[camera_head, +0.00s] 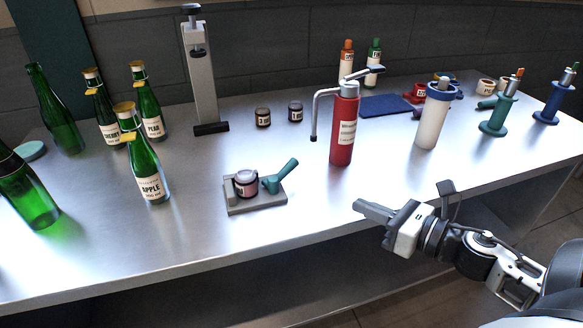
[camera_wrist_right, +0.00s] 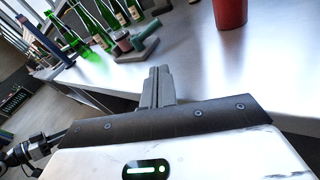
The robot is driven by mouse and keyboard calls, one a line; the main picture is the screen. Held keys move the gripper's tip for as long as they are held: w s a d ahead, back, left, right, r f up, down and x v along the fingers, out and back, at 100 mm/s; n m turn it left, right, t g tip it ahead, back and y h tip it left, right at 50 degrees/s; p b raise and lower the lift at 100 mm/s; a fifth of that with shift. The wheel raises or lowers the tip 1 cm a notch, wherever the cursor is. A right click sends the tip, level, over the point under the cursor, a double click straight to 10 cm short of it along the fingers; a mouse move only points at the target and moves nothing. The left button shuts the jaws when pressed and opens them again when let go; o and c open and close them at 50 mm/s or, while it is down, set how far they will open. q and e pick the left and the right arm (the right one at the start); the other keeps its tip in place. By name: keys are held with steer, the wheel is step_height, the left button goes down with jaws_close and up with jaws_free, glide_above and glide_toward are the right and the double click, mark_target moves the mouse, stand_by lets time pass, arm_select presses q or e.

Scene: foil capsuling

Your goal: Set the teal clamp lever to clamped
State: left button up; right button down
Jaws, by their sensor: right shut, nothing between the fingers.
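The teal clamp lever (camera_head: 281,175) stands on a small grey base (camera_head: 258,204) near the front of the table, its handle tilted up to the right. A small jar (camera_head: 246,183) with a dark lid sits on the same base, just left of the lever. In the right wrist view the lever (camera_wrist_right: 145,30) shows small, beyond the fingertips. My right gripper (camera_head: 374,211) is shut and empty, to the right of the base and apart from it, near the table's front edge. It also shows in the right wrist view (camera_wrist_right: 158,80). My left gripper is not in view.
Green bottles (camera_head: 146,165) stand at the left. A red dispenser bottle (camera_head: 344,130) stands right of the lever, behind my right gripper. A tall grey press (camera_head: 201,80) is at the back. The metal table (camera_head: 310,225) is clear between the base and my right gripper.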

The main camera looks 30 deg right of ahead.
steer(key=n, duration=0.1)
steer(key=w+n+y, duration=0.1)
steer(key=n, duration=0.1)
steer(key=shift+w+a+r, duration=0.1)
steer(key=shift+w+r, duration=0.1)
steer(key=shift+r, duration=0.2)
steer(key=p, duration=0.2)
glide_toward(281, 172)
steer(key=w, duration=0.3)
steer(key=w+f, duration=0.1)
steer(key=w, duration=0.1)
steer(key=shift+w+f, duration=0.15)
steer(key=shift+w, duration=0.25)
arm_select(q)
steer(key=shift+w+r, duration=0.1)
arm_select(e)
steer(key=shift+w, duration=0.15)
arm_select(q)
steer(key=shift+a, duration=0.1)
steer(key=shift+b, duration=0.3)
arm_select(e)
steer(key=shift+f, duration=0.15)
